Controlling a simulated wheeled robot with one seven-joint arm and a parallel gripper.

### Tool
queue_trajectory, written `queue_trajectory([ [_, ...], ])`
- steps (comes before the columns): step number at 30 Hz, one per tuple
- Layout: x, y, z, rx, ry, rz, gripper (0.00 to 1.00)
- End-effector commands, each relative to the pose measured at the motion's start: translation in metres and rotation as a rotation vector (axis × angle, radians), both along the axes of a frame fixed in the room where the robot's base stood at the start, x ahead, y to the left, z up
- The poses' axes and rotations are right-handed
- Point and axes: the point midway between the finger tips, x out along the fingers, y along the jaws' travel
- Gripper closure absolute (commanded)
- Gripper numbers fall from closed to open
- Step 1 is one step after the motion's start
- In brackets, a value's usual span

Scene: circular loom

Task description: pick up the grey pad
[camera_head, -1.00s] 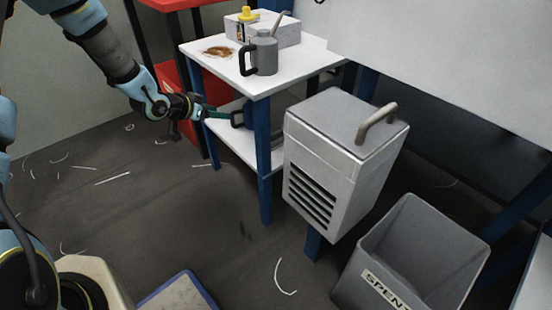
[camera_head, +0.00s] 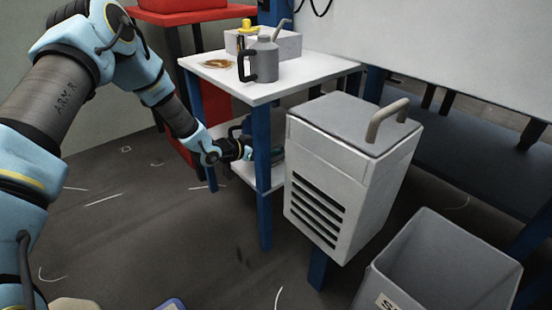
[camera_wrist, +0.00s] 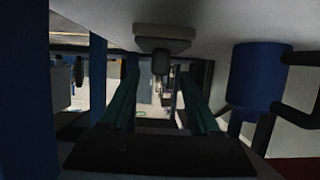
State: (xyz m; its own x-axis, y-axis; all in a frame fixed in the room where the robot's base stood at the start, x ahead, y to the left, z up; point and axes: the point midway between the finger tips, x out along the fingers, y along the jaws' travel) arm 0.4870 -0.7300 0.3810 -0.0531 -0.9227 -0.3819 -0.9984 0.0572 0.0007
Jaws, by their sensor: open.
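The grey pad (camera_wrist: 163,38) appears in the wrist view as a pale grey block with a dark knob, against the pale shelf surface at the top of that picture. My gripper (camera_wrist: 160,78) is open, its two green fingers spread and empty, with the knob showing in line with the gap between the fingertips. I cannot tell whether the fingers reach the knob. In the head view my gripper (camera_head: 246,150) is at the lower shelf, its fingers hidden behind the blue front leg. I cannot make out the pad there.
A blue container with dark handles (camera_wrist: 258,78) is right of the fingers in the wrist view. Blue legs (camera_head: 262,175) hold the white table (camera_head: 262,92), which bears a grey jug (camera_head: 264,62). A white vented box (camera_head: 340,180) and grey bin (camera_head: 445,265) stand to the right.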

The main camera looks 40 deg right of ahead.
Motion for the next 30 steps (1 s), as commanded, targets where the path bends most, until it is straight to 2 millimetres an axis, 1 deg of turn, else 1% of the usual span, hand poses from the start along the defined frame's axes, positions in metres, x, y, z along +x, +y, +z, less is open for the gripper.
queue_trajectory([
  [1, -0.002, -0.008, -0.009, 0.000, -0.001, -0.001, 0.38],
  [6, -0.003, -0.028, -0.015, -0.001, -0.002, -0.001, 0.38],
  [9, -0.003, -0.032, -0.016, 0.000, 0.000, 0.000, 0.38],
  [15, -0.003, -0.033, -0.015, 0.000, 0.000, 0.000, 0.38],
  [17, -0.003, -0.033, -0.015, 0.000, 0.000, 0.000, 0.43],
  [30, -0.003, -0.032, -0.015, 0.001, -0.001, 0.000, 0.93],
])
